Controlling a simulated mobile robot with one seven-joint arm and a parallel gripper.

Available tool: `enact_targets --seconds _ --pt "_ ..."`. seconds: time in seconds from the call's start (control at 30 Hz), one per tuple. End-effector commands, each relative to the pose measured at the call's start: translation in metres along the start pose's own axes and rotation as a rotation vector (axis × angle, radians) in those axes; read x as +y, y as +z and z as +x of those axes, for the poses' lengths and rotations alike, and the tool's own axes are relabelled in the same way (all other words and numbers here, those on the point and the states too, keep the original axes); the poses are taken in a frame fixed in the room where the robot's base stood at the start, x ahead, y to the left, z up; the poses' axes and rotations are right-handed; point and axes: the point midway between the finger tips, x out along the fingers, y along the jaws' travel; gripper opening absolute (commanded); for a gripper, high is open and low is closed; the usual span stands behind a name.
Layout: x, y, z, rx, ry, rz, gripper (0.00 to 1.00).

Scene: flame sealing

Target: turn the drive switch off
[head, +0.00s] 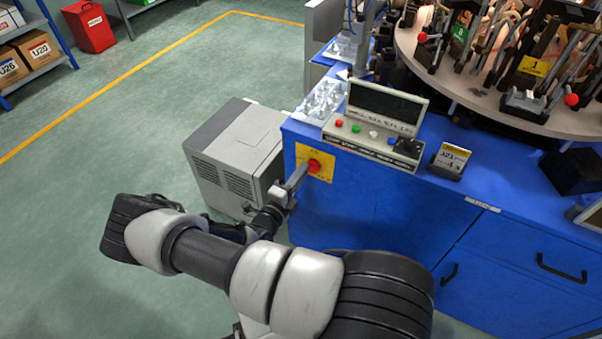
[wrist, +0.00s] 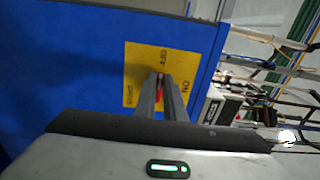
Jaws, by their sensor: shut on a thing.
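The drive switch (head: 314,165) is a red knob on a yellow plate (head: 325,174) on the blue cabinet's front, near its left corner. My gripper (head: 300,175) reaches it from the left, its fingers closed around the knob. In the wrist view the gripper fingers (wrist: 162,90) point at the yellow plate (wrist: 135,92), and a bit of red of the switch (wrist: 160,90) shows between them. The plate carries "OFF" and "ON" lettering, seen sideways. The fingers hide most of the knob, so I cannot tell its setting.
A grey machine box (head: 240,155) stands on the floor left of the blue cabinet (head: 400,215). A round table (head: 480,95) with burners is behind. The green floor at left is clear.

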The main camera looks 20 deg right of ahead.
Motion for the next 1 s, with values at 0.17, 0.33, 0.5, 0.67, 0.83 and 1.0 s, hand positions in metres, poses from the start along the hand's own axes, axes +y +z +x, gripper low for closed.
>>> enact_targets --seconds 0.17,0.33,0.5,0.67,0.83,1.0 --pt "0.001 0.0 -0.001 0.0 0.003 -0.007 0.0" --pt "0.001 0.0 -0.001 0.0 0.003 -0.007 0.0" --pt "0.001 0.0 -0.001 0.0 0.002 -0.006 0.28" --pt "0.001 0.0 -0.001 0.0 0.001 -0.005 0.28" --pt "0.0 0.0 -0.003 0.0 0.001 -0.004 0.28" --pt "0.0 0.001 -0.024 -0.003 0.002 -0.003 0.28"
